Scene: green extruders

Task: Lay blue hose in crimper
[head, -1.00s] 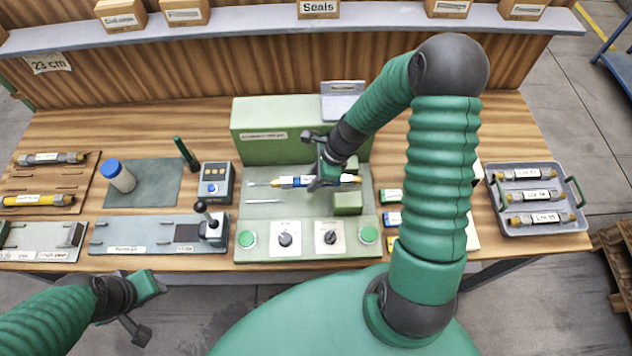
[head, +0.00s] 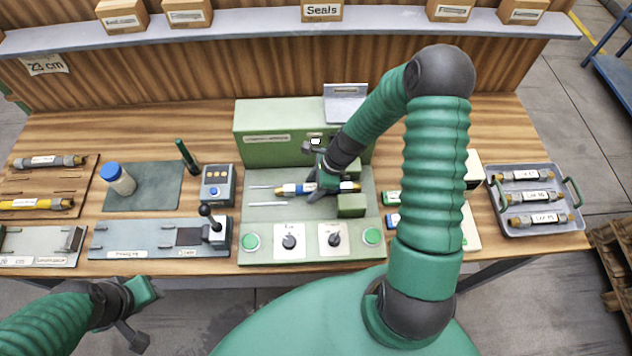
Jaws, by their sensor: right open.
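The blue hose (head: 291,189), with a blue band, white label and yellowish end, lies level left to right over the bed of the green crimper (head: 262,226). It seems to rest there, though its underside is hidden. My right gripper (head: 318,189) is open around the hose's middle and covers part of it, so contact with the fingers cannot be told.
A grey tray (head: 555,229) with labelled hoses is at the right. A wooden board (head: 22,186) with a yellow and a dark hose is at the left. A blue-capped bottle (head: 122,180), a control box (head: 217,187) and a lever fixture (head: 135,240) stand left of the crimper.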

